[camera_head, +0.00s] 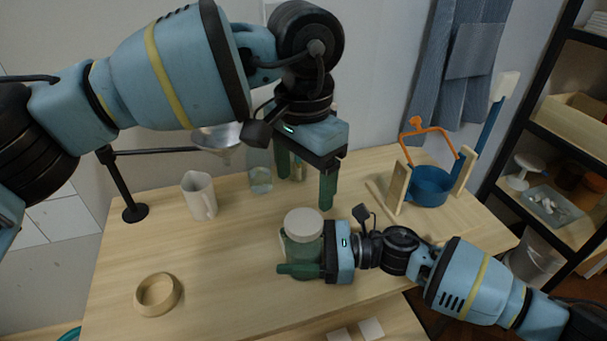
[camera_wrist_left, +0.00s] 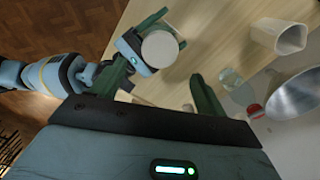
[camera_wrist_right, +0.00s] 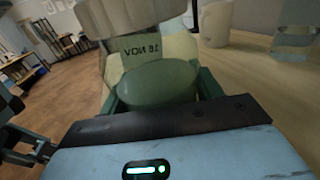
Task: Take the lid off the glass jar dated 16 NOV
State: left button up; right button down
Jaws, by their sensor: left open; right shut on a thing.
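A squat greenish glass jar (camera_head: 302,250) with a pale round lid (camera_head: 303,222) stands upright near the table's front edge. My right gripper (camera_head: 298,262) is shut around its body from the right; the far finger is mostly hidden. In the right wrist view the jar (camera_wrist_right: 155,80) carries a label (camera_wrist_right: 140,49) whose lettering reads backwards. It looks like 18 NOV, but I cannot be sure of the second digit. The lid is on the jar. My left gripper (camera_head: 306,182) is open and empty, fingers downward, above and behind the jar. The lid (camera_wrist_left: 160,48) also shows in the left wrist view.
A clear glass vessel (camera_head: 260,178) and a partly hidden container (camera_head: 298,168) stand behind my left gripper. A white pitcher (camera_head: 200,195), a funnel on a stand (camera_head: 218,137) and a wooden ring (camera_head: 157,294) are left. A blue pot (camera_head: 431,186) with an orange handle is right.

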aim_at(304, 221)
pick_arm(q)
jog(key=shift+f, duration=0.1)
jog(key=shift+f, duration=3.9)
